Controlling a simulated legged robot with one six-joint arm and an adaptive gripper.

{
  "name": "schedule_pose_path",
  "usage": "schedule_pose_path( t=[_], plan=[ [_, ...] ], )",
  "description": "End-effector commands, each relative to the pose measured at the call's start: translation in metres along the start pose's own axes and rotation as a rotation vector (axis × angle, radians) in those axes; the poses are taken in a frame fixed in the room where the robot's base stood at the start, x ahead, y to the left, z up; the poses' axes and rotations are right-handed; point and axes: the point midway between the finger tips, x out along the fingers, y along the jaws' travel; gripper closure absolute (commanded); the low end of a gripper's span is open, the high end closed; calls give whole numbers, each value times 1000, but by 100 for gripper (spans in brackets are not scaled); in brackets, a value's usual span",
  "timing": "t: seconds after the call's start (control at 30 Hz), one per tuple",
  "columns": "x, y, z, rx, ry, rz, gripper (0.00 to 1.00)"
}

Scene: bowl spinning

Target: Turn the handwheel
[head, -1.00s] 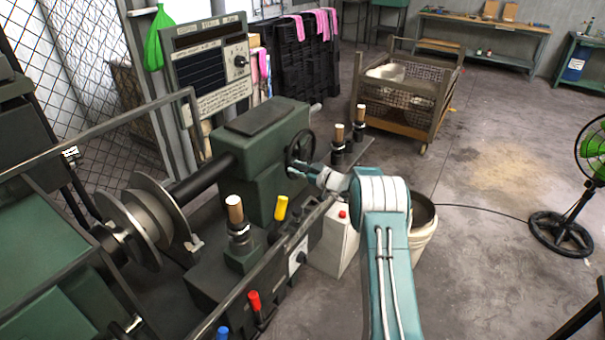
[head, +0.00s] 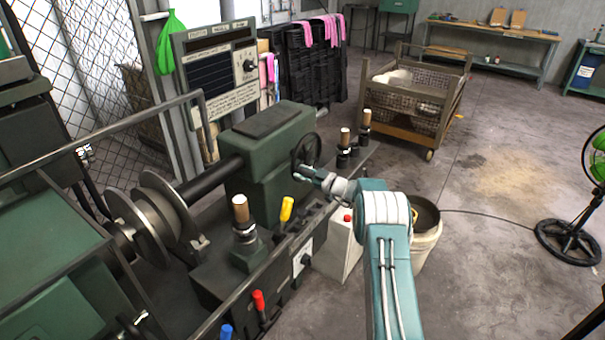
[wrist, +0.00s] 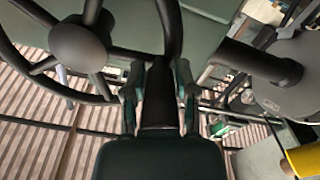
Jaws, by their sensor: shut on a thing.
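The black spoked handwheel (head: 314,146) is on the end of the green machine housing in the head view. My gripper (head: 300,172) is at the wheel's lower left edge, at the end of my teal and white arm. In the wrist view the wheel's round hub (wrist: 80,42) and curved rim are at the upper left. The two fingers of my gripper (wrist: 158,92) stand on either side of a dark upright grip piece at the rim and are shut on it. Where this piece joins the rim is partly hard to make out.
A wooden-topped post (head: 241,210), a yellow lever (head: 287,208) and a red lever (head: 259,300) stand along the machine front. A white bucket (head: 428,238) is beside my arm. A wire cart (head: 412,100) stands behind. The floor at right is clear up to the green fan (head: 568,240).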

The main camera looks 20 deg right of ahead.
Motion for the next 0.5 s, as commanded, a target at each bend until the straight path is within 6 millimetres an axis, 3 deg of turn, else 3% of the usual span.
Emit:
schedule_pose_path(
  t=[0.03, 0.07, 0.1, 0.5],
  plan=[
    [-2, -6, 12, 14, -20, -6, 50],
    [-2, -6, 12, 14, -19, -6, 36],
    [-2, -6, 11, 14, -19, -6, 29],
    [-4, -3, 5, 8, -8, -2, 29]
  ],
)
